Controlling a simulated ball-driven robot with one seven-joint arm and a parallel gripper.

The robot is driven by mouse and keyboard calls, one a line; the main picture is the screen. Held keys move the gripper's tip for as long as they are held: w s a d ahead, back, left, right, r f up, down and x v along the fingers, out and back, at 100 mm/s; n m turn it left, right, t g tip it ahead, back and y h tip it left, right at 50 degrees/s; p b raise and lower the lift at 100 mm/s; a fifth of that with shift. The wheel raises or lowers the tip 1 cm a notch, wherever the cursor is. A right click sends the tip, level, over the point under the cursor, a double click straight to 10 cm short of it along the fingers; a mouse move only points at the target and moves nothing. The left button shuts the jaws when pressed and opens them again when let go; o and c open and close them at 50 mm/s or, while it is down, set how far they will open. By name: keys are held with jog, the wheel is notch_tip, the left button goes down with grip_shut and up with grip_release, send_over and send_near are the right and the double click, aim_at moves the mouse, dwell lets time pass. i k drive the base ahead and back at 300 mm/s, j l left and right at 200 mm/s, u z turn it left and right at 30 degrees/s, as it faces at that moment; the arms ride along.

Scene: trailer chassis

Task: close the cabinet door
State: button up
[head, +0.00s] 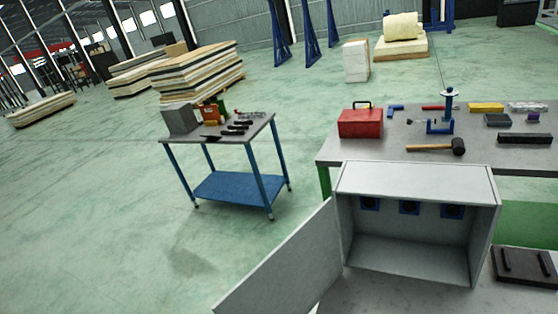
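A light grey cabinet (418,178) stands at the lower right of the head view, on a grey surface (375,300). Its front is open and shows several dark square fittings with blue edges on the inner back wall. The cabinet door (285,268) is hinged at the cabinet's left side and stands wide open, swung out to the lower left. The door's lower end runs close to the bottom edge of the view. My gripper is not in view.
A workbench (385,150) behind the cabinet holds a red toolbox (360,122), a mallet (436,147) and other tools. A small blue-legged table (255,135) stands left. A black handled plate (525,266) lies right of the cabinet.

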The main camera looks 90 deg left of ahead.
aim_at(292, 278)
jog(key=k+j, duration=0.15)
jog(key=j, duration=0.2)
jog(key=k+j+u, duration=0.1)
jog(key=j, duration=0.25)
jog(key=k+j, duration=0.2)
jog(key=j, duration=0.15)
jog(key=k+j+u, duration=0.15)
jog(key=j, duration=0.2)
jog(key=k+j, duration=0.15)
jog(key=j, duration=0.2)
jog(key=k+j+u, duration=0.1)
jog(key=j, duration=0.25)
